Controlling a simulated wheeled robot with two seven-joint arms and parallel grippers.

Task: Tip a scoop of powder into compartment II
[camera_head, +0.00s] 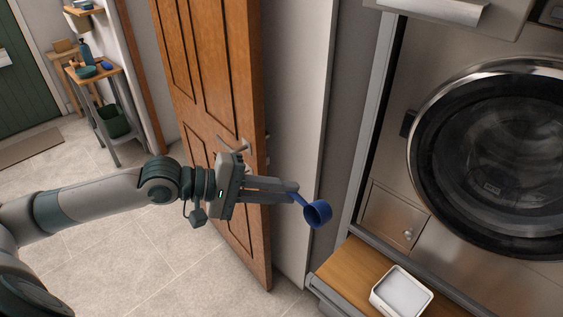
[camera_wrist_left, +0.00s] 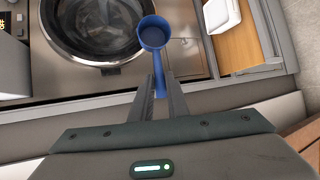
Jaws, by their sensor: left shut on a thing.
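A blue scoop (camera_head: 318,213) is held by its handle in my left gripper (camera_head: 290,191), which is shut on it. In the left wrist view the scoop (camera_wrist_left: 153,32) points away from the fingertips (camera_wrist_left: 159,84), and its cup looks dark blue inside; I cannot tell whether it holds powder. A white tub with pale powder (camera_head: 402,290) stands on the wooden shelf below and to the right of the scoop in the head view. It also shows at the top of the left wrist view (camera_wrist_left: 220,14). No compartment marked II is readable. My right gripper is not in view.
A front-loading washing machine (camera_head: 420,110) with a round glass door stands at the right. A small knobbed panel (camera_head: 393,222) is below it. The wooden shelf (camera_head: 350,268) juts out beneath. An open wooden door (camera_head: 205,75) stands behind my left arm.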

